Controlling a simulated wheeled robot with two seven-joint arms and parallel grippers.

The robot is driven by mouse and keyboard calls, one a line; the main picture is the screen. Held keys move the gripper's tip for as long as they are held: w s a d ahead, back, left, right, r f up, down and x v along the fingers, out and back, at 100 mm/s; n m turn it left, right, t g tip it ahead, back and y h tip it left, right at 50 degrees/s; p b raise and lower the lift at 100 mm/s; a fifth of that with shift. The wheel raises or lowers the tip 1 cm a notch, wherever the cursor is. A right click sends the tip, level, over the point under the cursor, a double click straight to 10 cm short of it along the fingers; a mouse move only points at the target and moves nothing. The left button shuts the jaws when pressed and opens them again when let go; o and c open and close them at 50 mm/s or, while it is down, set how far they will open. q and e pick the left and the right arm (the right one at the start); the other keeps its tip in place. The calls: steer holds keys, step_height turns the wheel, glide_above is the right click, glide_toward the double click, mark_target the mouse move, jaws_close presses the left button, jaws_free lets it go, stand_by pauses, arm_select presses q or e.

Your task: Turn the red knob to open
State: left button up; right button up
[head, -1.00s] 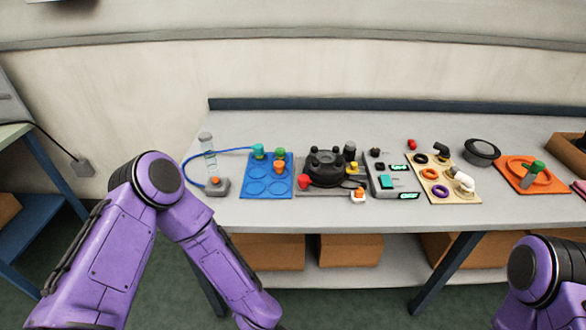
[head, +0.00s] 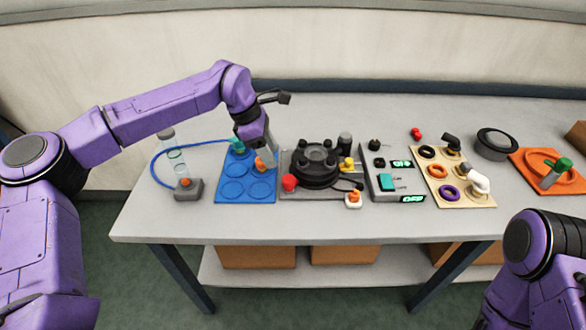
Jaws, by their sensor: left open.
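A red knob (head: 290,183) sits at the front left corner of the grey base that carries a black round unit with several black knobs (head: 315,165). My left gripper (head: 262,158) hangs over the blue board (head: 232,193), behind and to the left of the red knob and apart from it. It is open, pointing down close to an orange peg (head: 265,164); I cannot tell if it touches the peg. The gripper partly hides the board's back right part. My right arm shows at the lower right, but its gripper is out of view.
A yellow knob (head: 347,164) and a white block with an orange top (head: 353,199) are on the same base. A switch panel (head: 382,188) stands to the right, then a board with rings (head: 475,199). A grey box with a blue hose (head: 187,190) is at left. The table front is clear.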

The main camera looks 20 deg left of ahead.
mark_target(287, 178)
arm_select(q)
steer(key=p+x, duration=0.1)
steer(key=x, duration=0.3)
steer(key=p+x, duration=0.1)
steer(key=x, duration=0.4)
steer(key=shift+w+d+f+p, duration=0.15)
steer(key=shift+w+d+p, duration=0.05)
steer(key=shift+d+p, duration=0.1)
steer(key=shift+s, duration=0.1)
arm_select(e)
step_height(287, 178, up, 2)
steer(key=shift+w+r, duration=0.1)
arm_select(q)
steer(key=c, duration=0.8)
